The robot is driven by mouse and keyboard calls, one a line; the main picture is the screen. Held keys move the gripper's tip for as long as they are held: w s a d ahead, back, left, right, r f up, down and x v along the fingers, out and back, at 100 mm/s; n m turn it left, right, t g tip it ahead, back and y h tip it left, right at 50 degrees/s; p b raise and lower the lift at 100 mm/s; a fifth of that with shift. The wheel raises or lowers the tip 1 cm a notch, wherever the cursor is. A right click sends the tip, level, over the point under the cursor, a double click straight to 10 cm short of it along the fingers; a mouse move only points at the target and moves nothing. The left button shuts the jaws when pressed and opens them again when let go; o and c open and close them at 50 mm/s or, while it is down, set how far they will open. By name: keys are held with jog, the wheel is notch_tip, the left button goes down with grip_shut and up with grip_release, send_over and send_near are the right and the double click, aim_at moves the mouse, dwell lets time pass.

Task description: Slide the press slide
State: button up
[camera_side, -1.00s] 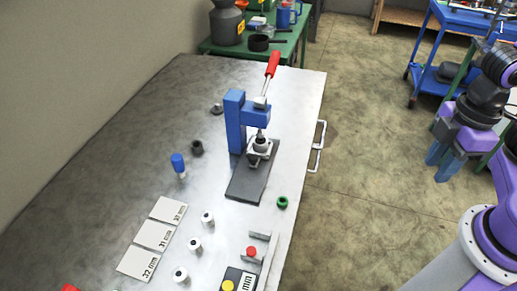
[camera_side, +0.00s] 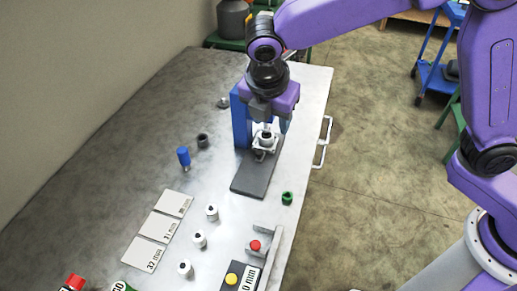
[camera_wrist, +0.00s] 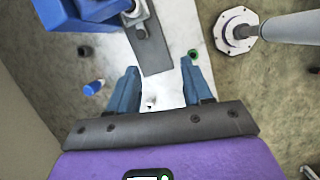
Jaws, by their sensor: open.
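The blue press (camera_side: 240,118) stands on the table, with its head and red lever hidden behind my arm in the side view. It also shows at the upper left of the wrist view (camera_wrist: 65,14). The silver slide fixture (camera_side: 264,143) sits low on the press, at the far part of the dark base plate (camera_side: 256,178). The plate also shows in the wrist view (camera_wrist: 151,50).
A blue-capped part (camera_side: 184,157), a dark cup (camera_side: 203,140) and a green ring (camera_side: 287,198) stand near the press. The table left of the press is mostly clear.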

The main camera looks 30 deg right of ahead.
aim_at(259, 152)
jog(key=w+a+f+n, duration=0.1)
jog(key=w+a+n, duration=0.1)
jog(key=w+a, duration=0.15)
jog(key=shift+h, duration=0.3)
jog(key=x, duration=1.7)
jog(key=shift+w+f, duration=0.1)
jog(key=shift+f, duration=0.05)
grip_shut()
